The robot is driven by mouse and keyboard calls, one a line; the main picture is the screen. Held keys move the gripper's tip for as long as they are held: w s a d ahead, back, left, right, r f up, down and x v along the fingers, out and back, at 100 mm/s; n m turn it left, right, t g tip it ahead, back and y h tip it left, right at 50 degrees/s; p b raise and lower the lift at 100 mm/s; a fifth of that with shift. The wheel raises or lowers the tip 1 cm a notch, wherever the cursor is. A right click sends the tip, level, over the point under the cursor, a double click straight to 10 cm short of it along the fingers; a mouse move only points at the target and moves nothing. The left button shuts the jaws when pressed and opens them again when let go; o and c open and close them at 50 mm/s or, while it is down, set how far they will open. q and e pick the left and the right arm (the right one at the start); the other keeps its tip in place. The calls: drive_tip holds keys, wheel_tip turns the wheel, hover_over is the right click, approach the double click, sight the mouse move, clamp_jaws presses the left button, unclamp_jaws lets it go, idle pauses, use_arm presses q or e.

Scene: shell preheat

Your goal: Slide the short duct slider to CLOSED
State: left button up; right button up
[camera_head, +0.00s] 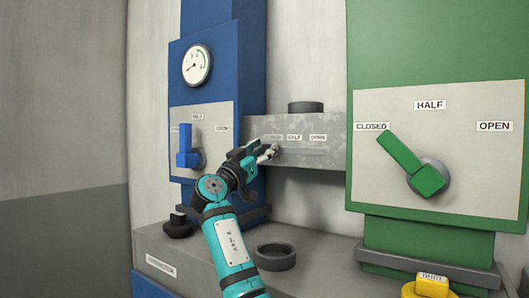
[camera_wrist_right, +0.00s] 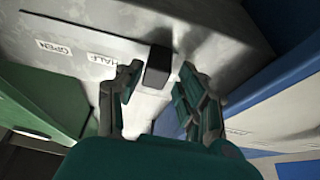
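The short duct (camera_head: 300,163) is a grey metal box between the blue and green units, with labels CLOSED, HALF (camera_head: 294,137) and OPEN (camera_head: 318,137) above a slot. Its slider knob (camera_wrist_right: 158,66) is a dark block in the right wrist view, past the HALF label (camera_wrist_right: 100,58) on the side away from OPEN (camera_wrist_right: 54,48). My right gripper (camera_head: 268,153) is at the duct's left part, by the CLOSED label, and hides the knob in the head view. In the wrist view its fingers (camera_wrist_right: 158,78) stand open on either side of the knob, with small gaps. My left gripper is not in view.
The blue unit (camera_head: 225,60) with a gauge and blue lever (camera_head: 186,148) stands left of the duct. The green unit (camera_head: 430,50) with a green lever (camera_head: 410,163) stands right. A dark ring (camera_head: 275,257) lies on the grey ledge below; a yellow part (camera_head: 425,289) is lower right.

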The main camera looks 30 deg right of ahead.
drive_tip(key=shift+o, duration=0.3)
drive_tip(key=shift+f, duration=0.1)
drive_tip(key=shift+w, duration=0.1)
drive_tip(key=shift+d, duration=0.1)
drive_tip(key=shift+f, duration=0.1)
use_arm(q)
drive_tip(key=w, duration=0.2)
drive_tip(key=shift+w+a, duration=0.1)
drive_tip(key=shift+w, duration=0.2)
use_arm(e)
drive_tip(key=v, duration=1.2)
